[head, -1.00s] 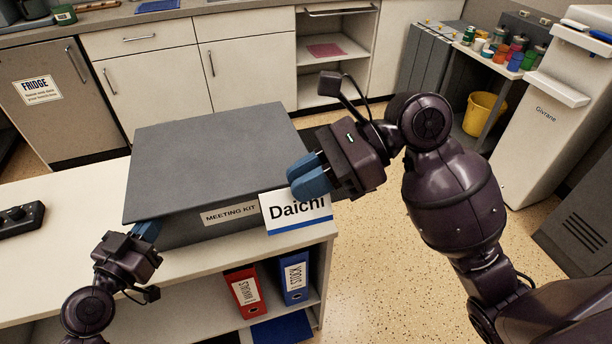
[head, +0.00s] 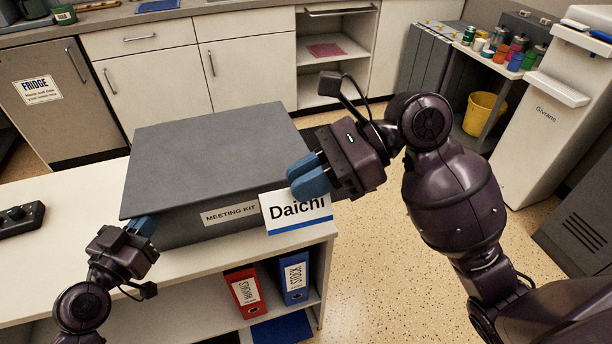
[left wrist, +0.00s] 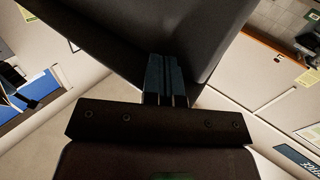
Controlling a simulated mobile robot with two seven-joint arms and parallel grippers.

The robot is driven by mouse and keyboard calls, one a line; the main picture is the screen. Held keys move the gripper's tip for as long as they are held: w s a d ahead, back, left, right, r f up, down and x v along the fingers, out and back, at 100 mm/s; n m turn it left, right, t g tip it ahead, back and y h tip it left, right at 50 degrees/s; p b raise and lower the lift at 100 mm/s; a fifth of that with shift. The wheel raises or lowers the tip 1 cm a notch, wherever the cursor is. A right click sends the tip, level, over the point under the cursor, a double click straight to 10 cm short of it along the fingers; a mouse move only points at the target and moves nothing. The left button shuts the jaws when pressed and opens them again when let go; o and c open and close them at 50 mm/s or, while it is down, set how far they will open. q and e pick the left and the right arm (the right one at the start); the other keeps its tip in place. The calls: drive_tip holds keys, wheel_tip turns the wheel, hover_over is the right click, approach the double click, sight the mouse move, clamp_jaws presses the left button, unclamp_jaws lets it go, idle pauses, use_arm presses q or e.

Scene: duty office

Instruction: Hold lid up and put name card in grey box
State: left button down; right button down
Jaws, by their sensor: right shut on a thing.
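The grey box (head: 180,232), labelled MEETING KIT, stands on the counter with its dark grey lid (head: 210,150) over it. The lid's front left corner is slightly raised. My left gripper (head: 143,224) is at that corner, its blue fingertips partly hidden under the lid edge. In the left wrist view its fingers (left wrist: 165,75) are together against the dark grey surface. My right gripper (head: 305,180) is shut on the white name card (head: 296,214), which reads Daichi and has a blue stripe. The card hangs upright before the box's front right corner. The box's inside is hidden.
A black device with knobs (head: 20,219) lies on the white counter (head: 70,200) at left. Red (head: 245,291) and blue (head: 294,278) binders stand on the shelf below. Cabinets line the back. Open floor lies to the right, with a yellow bucket (head: 484,114).

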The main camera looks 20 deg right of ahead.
sight(140, 210)
use_arm(q)
drive_tip(key=shift+r, duration=0.5)
drive_tip(key=shift+w+r, duration=0.15)
drive_tip(key=shift+r, duration=0.7)
drive_tip(key=shift+w+r, duration=0.1)
drive_tip(key=shift+r, duration=0.75)
drive_tip(key=shift+w+r, duration=0.25)
drive_tip(key=shift+r, duration=0.65)
drive_tip(key=shift+w+r, duration=0.2)
drive_tip(key=shift+r, duration=0.65)
drive_tip(key=shift+r, duration=0.1)
drive_tip(key=shift+w+r, duration=0.4)
drive_tip(key=shift+r, duration=0.4)
drive_tip(key=shift+w+r, duration=0.35)
drive_tip(key=shift+r, duration=0.4)
